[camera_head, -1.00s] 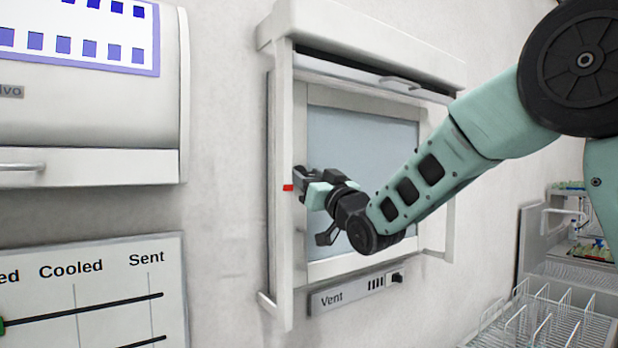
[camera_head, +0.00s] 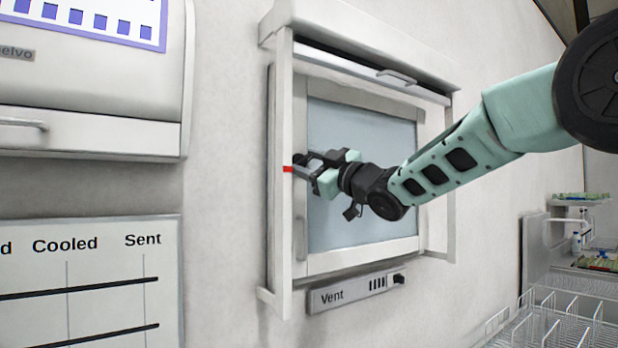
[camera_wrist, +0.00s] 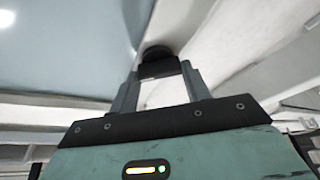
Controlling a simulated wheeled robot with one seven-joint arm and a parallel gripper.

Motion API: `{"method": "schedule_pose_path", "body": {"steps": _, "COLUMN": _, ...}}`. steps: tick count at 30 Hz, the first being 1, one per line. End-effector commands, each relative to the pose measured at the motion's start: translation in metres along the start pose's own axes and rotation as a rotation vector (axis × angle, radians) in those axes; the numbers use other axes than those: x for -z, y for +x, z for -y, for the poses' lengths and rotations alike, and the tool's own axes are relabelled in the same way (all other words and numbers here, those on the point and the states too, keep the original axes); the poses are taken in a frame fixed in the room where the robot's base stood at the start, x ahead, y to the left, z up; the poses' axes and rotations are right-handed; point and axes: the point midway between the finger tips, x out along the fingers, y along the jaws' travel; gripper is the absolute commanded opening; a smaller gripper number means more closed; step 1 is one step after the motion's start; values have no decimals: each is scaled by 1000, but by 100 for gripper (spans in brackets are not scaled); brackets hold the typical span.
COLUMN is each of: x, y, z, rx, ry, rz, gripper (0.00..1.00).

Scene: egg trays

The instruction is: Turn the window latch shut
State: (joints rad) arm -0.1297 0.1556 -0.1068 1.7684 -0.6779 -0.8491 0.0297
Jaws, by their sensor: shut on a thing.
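The window (camera_head: 362,165) is set in a pale frame on the wall, with a blue-grey pane. My gripper (camera_head: 304,161) is at the left edge of the sash, beside the frame's left post. It is shut on the window latch, which it mostly hides in the head view. In the wrist view a dark piece, the latch (camera_wrist: 156,62), sits between the tips of my gripper (camera_wrist: 158,78). A small red mark (camera_head: 288,169) is on the left post, close to the fingertips. I cannot tell the latch's exact angle.
A raised cover with a handle (camera_head: 398,79) overhangs the window's top. A Vent panel (camera_head: 358,291) is below. A cabinet (camera_head: 85,145) and a chart board (camera_head: 100,250) are at left. A wire rack (camera_head: 560,318) stands at lower right.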

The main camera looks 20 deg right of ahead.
Motion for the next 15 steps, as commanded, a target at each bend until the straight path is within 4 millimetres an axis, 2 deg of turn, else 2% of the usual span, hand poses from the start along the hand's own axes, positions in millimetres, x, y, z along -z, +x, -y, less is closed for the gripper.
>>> {"method": "schedule_pose_path", "body": {"steps": 15, "x": 1, "y": 1, "z": -3, "rx": 188, "ry": -452, "rz": 2, "gripper": 24}}
